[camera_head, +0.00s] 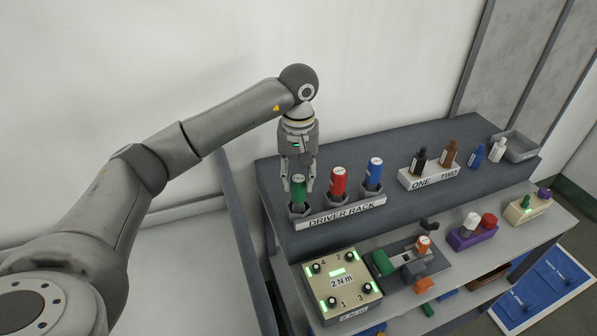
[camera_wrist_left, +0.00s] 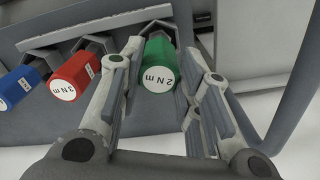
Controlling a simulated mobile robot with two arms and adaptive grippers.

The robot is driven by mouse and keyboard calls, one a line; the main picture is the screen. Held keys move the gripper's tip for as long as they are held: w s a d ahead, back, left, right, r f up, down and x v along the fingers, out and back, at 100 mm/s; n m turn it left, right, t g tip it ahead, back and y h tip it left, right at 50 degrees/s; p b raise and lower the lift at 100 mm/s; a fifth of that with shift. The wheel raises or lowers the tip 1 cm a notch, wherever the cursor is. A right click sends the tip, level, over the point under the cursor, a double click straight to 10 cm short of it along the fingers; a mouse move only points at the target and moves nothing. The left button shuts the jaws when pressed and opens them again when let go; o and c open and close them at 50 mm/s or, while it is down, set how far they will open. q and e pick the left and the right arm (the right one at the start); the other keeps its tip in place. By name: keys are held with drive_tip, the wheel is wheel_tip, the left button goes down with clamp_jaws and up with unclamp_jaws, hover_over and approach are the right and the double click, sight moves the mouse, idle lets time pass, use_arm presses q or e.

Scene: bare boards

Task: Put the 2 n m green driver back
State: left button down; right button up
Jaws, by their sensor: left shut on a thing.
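The green driver (camera_head: 299,190) stands at the left end of the driver rack (camera_head: 341,212), in or right at the leftmost holder. Its cap reads "2 N m" in the left wrist view (camera_wrist_left: 160,70). My left gripper (camera_head: 299,184) is above it, pointing down, with its fingers on either side of the green driver, shut on it. In the left wrist view, the fingers (camera_wrist_left: 165,110) flank the driver, and how deep it sits in the holder is hidden. My right gripper is not in view.
A red driver (camera_head: 338,182) and a blue driver (camera_head: 374,173) stand in the rack just right of the green one. A block marked "ONE TWO" (camera_head: 434,177) holds black and brown bottles farther right. A "2 N m" box (camera_head: 342,282) with lit corners sits on the lower shelf.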

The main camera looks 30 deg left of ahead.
use_arm(q)
drive_tip(key=shift+f, duration=0.3)
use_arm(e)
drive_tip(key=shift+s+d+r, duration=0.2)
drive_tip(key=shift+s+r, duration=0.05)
use_arm(q)
drive_tip(key=shift+f, duration=0.15)
drive_tip(key=c, duration=1.1)
unclamp_jaws()
drive_tip(key=shift+o, duration=0.2)
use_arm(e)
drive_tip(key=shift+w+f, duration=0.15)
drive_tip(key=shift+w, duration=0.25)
